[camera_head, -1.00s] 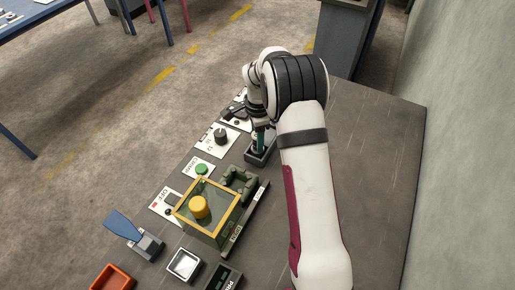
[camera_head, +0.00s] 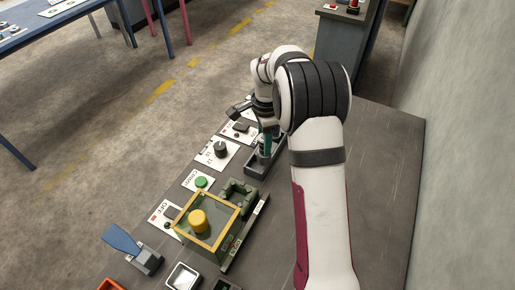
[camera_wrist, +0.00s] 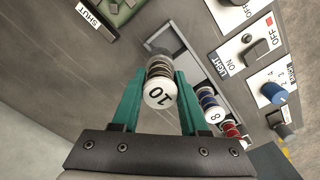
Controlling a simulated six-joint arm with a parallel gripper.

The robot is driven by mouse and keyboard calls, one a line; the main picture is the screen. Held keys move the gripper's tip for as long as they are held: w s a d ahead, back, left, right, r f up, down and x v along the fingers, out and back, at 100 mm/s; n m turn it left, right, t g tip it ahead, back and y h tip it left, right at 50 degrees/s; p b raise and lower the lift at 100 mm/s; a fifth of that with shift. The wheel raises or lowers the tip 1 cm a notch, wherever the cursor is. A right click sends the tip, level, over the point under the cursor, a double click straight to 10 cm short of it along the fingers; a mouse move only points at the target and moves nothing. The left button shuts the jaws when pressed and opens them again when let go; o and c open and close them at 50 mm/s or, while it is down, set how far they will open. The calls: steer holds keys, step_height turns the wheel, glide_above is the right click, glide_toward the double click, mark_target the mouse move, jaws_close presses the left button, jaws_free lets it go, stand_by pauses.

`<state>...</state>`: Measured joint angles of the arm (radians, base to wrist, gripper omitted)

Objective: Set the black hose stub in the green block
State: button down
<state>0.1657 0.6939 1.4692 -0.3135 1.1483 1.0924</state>
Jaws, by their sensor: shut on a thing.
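My gripper (camera_wrist: 160,100) has teal fingers shut on a white-flanged spool (camera_wrist: 160,94) with dark brown winding and "10" on its end. In the head view my gripper (camera_head: 265,143) is at the grey tray (camera_head: 250,168); I cannot tell whether the spool touches it. A dark green block (camera_head: 237,190) with a curved cradle stands nearer the camera, beside a yellow-framed clear cover (camera_head: 205,212). Part of it shows at the top left of the wrist view (camera_wrist: 115,10).
A blue spool (camera_wrist: 210,104) marked "8" and a red spool (camera_wrist: 231,130) sit in the tray. Switch panels (camera_head: 217,152) line the left edge. The bench right of my arm is bare.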

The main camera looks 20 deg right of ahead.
steer(key=s+d+r, duration=0.6)
steer(key=d, duration=0.1)
steer(key=s+a, duration=0.6)
steer(key=a, duration=0.1)
steer(key=w+a+f, duration=0.1)
steer(key=a+f, duration=0.2)
steer(key=w+a+f, duration=0.2)
steer(key=a+f, duration=0.2)
steer(key=w+a+f, duration=0.1)
steer(key=a+f, duration=0.2)
steer(key=shift+w+a+f, duration=0.2)
steer(key=shift+a+f, duration=0.05)
steer(key=shift+a, duration=0.05)
steer(key=shift+f, duration=0.3)
steer(key=shift+c, duration=2.1)
jaws_free()
steer(key=shift+f, duration=0.1)
